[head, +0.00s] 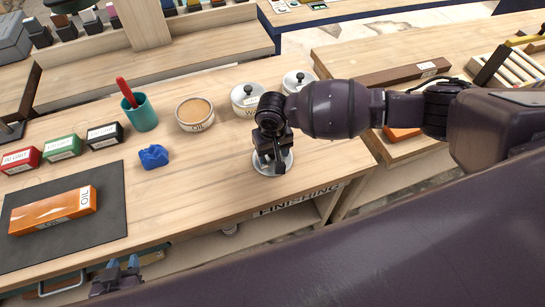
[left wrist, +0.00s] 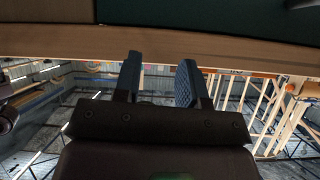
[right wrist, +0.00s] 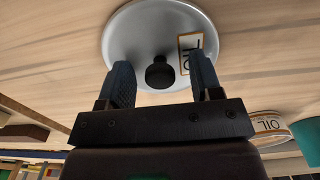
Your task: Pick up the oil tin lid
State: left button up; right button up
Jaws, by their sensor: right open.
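The oil tin lid is a round silver-grey disc with a black knob and a label, lying on the wooden bench. In the head view the lid (head: 284,168) is partly hidden under my right gripper (head: 272,160). In the right wrist view the lid (right wrist: 130,35) lies just ahead of my right gripper (right wrist: 160,80), whose fingers are open on either side of the black knob (right wrist: 160,73). The fingers appear apart from the knob. My left gripper (head: 122,272) is low at the front edge of the bench; its fingers (left wrist: 160,80) are open and empty.
Bare bench lies between cloth and lid.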

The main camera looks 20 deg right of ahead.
pick_arm(q)
jog(key=shift+s, duration=0.1)
pick_arm(e)
jog(key=c, duration=0.6)
pick_arm(q)
jog(key=shift+s+f, duration=0.15)
jog(key=shift+s, duration=0.05)
pick_arm(e)
jog(key=c, duration=0.4)
